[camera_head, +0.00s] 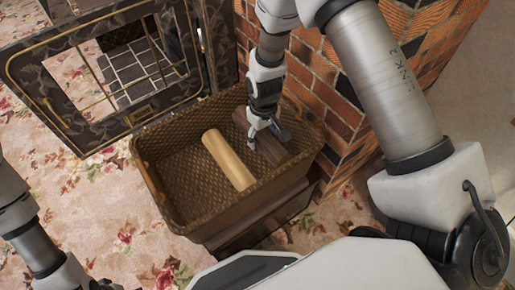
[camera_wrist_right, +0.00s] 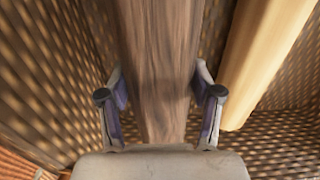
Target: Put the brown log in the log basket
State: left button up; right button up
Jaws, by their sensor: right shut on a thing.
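The brown log (camera_head: 272,150) lies inside the woven log basket (camera_head: 160,190), along its right side. My right gripper (camera_head: 264,124) reaches down into the basket from above and is shut on the brown log. In the right wrist view the brown log (camera_wrist_right: 160,70) runs between the two fingers of the right gripper (camera_wrist_right: 160,105), with the basket weave (camera_wrist_right: 50,90) around it. Whether the log's underside touches the basket floor is hidden. Part of my left arm shows at the lower left of the head view, but its gripper is out of view.
A pale yellow log (camera_head: 228,160) lies in the basket beside the brown log, on its left. A brick fireplace wall (camera_head: 330,110) stands close behind and right of the basket. An ornate dark fire screen (camera_head: 85,130) stands at the upper left. The floral carpet (camera_head: 110,210) is clear at left.

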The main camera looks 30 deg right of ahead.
aim_at(263, 131)
notch_tip(263, 131, down, 3)
jog(key=shift+f+b, duration=0.1)
jog(key=shift+b, duration=0.45)
jog(key=o, duration=1.5)
notch_tip(263, 131, up, 12)
jog(key=p, duration=0.5)
jog(key=shift+p, duration=0.35)
